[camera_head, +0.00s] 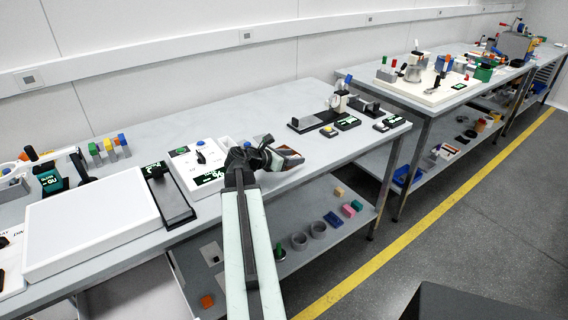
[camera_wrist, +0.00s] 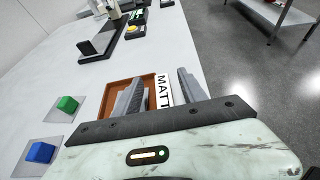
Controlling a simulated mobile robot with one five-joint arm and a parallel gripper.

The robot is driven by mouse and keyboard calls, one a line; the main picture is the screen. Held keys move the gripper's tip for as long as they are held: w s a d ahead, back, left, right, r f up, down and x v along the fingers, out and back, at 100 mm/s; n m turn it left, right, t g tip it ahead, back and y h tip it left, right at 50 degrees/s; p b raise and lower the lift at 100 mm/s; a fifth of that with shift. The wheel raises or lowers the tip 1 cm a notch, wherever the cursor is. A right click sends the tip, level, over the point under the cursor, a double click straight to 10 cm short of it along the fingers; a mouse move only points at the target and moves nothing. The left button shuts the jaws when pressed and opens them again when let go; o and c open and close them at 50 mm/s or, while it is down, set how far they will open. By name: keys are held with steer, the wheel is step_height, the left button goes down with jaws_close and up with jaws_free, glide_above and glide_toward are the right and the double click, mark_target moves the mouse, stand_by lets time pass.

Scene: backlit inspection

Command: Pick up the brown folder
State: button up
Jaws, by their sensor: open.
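The brown folder (camera_wrist: 118,92) lies near the table edge in the wrist view, with a white label reading "MATT" partly visible between my fingers. In the head view a brown part of it (camera_head: 289,154) shows just beyond my gripper (camera_head: 272,158). In the wrist view my gripper (camera_wrist: 160,88) is open, and its two fingers reach over the folder. The left finger and the palm hide part of it. I cannot tell whether either finger touches it.
A green block (camera_wrist: 67,104) and a blue block (camera_wrist: 40,152) sit on grey pads left of the folder. A white light panel (camera_head: 90,222) and a white control box (camera_head: 196,166) stand on the table (camera_head: 225,125) to the left. Dark instruments (camera_head: 314,121) stand farther right.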

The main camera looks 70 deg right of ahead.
steer(key=shift+x, duration=0.9)
steer(key=shift+a, duration=0.1)
jaws_close()
step_height(320, 180, up, 11)
steer(key=p, duration=1.1)
steer(key=shift+r, duration=0.25)
